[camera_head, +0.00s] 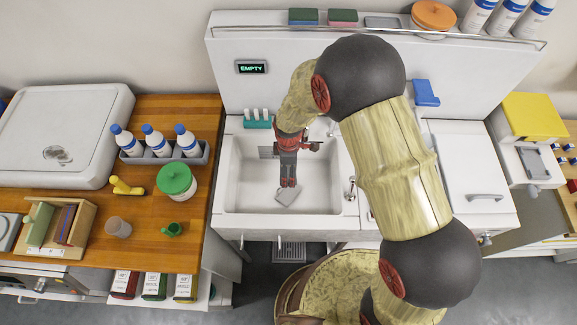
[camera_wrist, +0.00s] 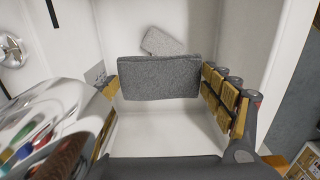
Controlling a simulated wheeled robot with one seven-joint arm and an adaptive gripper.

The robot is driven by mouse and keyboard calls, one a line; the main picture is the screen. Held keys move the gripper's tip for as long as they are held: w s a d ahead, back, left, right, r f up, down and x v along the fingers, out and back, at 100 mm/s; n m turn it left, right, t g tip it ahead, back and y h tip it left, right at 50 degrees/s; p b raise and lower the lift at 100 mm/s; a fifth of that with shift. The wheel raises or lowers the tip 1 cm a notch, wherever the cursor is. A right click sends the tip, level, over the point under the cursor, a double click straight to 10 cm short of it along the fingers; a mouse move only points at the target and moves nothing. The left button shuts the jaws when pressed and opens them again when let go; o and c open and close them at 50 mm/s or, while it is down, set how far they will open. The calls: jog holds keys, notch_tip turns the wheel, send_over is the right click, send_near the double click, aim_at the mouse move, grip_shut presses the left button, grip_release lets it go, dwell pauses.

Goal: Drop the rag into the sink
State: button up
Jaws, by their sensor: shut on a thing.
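The white sink (camera_head: 245,187) stands in the middle of the head view, and its white basin fills much of the wrist view. My gripper (camera_head: 288,185) reaches down inside the basin. In the wrist view its fingers are shut on a grey rag (camera_wrist: 160,78), one at each end, with the rag stretched between them over the basin. A second, lighter grey piece (camera_wrist: 163,42) shows beyond the rag, apparently on the basin floor. In the head view a grey piece (camera_head: 290,196) shows at my fingertips; I cannot tell which of the two it is.
A teal holder (camera_head: 258,123) stands on the sink's back left rim. A wooden counter (camera_head: 140,213) to the left bears a bottle caddy (camera_head: 165,157) and a green-lidded jar (camera_head: 176,184). A white lidded unit (camera_head: 468,170) adjoins on the right. The basin's left side is clear.

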jog(key=o, duration=1.2)
jog(key=shift+c, duration=0.2)
notch_tip(320, 180, up, 12)
dwell(0.4)
